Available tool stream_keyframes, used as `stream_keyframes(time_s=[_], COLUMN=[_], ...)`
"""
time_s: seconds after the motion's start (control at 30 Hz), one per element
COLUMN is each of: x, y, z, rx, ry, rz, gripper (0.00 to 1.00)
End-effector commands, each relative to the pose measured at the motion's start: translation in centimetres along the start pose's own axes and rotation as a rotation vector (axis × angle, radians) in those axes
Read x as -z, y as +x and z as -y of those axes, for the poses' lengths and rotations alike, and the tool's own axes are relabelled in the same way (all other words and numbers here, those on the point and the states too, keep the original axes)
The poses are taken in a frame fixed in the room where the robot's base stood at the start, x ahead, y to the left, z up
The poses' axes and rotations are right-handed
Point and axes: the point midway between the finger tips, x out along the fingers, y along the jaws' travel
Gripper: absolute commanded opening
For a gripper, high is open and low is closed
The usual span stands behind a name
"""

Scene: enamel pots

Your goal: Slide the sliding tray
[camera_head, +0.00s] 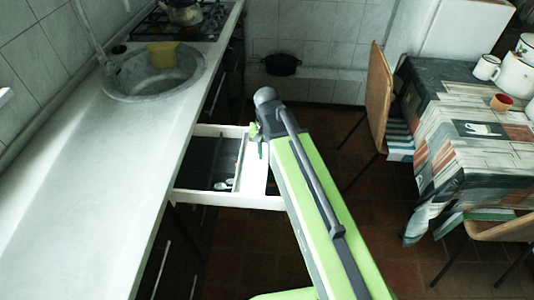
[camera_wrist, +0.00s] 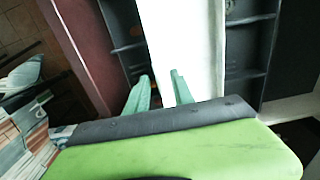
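An open drawer (camera_head: 200,196) stands out from the counter in the head view, with white walls and a dark interior. A plain white sliding tray (camera_head: 256,172) lies across its right part. In the wrist view the white tray (camera_wrist: 182,40) runs away from me between dark compartments. My gripper (camera_head: 257,142) is at the far side of the drawer, over or beside the tray. In the wrist view my gripper (camera_wrist: 160,76) shows two green fingers apart, with nothing visibly held between them. Whether the fingertips touch the tray is not clear. My arm hides part of the drawer's right end.
The white counter (camera_head: 100,170) with a round sink (camera_head: 152,75) runs along the left. At right are a wooden chair (camera_head: 379,95) and a table (camera_head: 450,130) bearing enamel pots and mugs (camera_head: 487,67). A dark pot (camera_head: 281,64) is by the back wall. Some floor is free.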

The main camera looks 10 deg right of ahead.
Motion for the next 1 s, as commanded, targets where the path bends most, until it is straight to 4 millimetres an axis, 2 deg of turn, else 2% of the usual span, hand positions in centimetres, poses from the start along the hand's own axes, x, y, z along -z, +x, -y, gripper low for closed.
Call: stream_keyframes(time_s=[0.7,0.83,1.0], x=[0.0,0.0,0.0], y=[-15.4,-16.9,-16.9], z=[0.1,0.1,0.1], rx=[0.000,0.000,0.000], ry=[-0.001,-0.001,-0.001], rz=[0.000,0.000,0.000], gripper=[0.29,0.29,0.29])
